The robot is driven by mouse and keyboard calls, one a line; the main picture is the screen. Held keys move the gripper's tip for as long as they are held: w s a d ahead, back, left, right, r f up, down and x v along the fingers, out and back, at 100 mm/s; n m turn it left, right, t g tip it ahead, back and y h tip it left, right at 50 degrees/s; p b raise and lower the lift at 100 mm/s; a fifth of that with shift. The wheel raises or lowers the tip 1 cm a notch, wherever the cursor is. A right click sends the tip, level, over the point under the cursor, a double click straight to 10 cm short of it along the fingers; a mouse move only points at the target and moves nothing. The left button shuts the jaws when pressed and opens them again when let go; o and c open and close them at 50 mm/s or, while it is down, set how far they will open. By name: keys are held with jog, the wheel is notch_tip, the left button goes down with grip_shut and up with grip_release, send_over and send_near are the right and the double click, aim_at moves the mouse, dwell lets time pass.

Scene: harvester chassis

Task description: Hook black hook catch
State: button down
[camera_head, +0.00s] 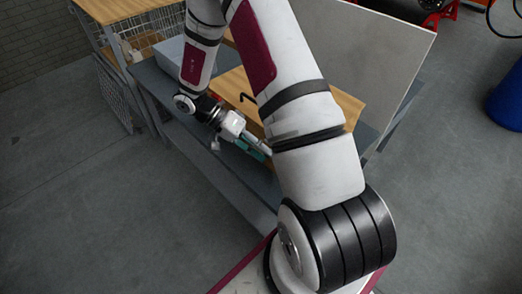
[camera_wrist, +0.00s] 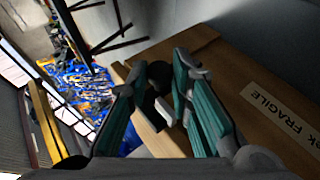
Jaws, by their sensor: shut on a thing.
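My gripper (camera_wrist: 160,68) has its two teal fingers on either side of a small black piece, the black hook catch (camera_wrist: 159,76), at the edge of a wooden box (camera_wrist: 235,75). The fingers are closed on the black piece, with a gap between them nearer the palm. A small pale piece (camera_wrist: 165,111) shows just below it. In the head view my gripper (camera_head: 255,147) is low at the front side of the box (camera_head: 345,103), and my arm hides part of both. A black bent hook (camera_head: 247,97) shows near the box's left edge. Whether the catch is hooked cannot be told.
The box stands on a grey workbench (camera_head: 225,185) and carries a FRAGILE label (camera_wrist: 280,112). A grey bin (camera_head: 172,56) stands behind on the left. A pale panel (camera_head: 375,50) rises behind the box. A blue barrel (camera_head: 507,98) stands far right. The floor in front is clear.

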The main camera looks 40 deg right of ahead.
jog(key=shift+d, duration=0.1)
jog(key=c, duration=1.5)
grip_release()
jog(key=shift+o, duration=0.2)
jog(key=v, duration=1.2)
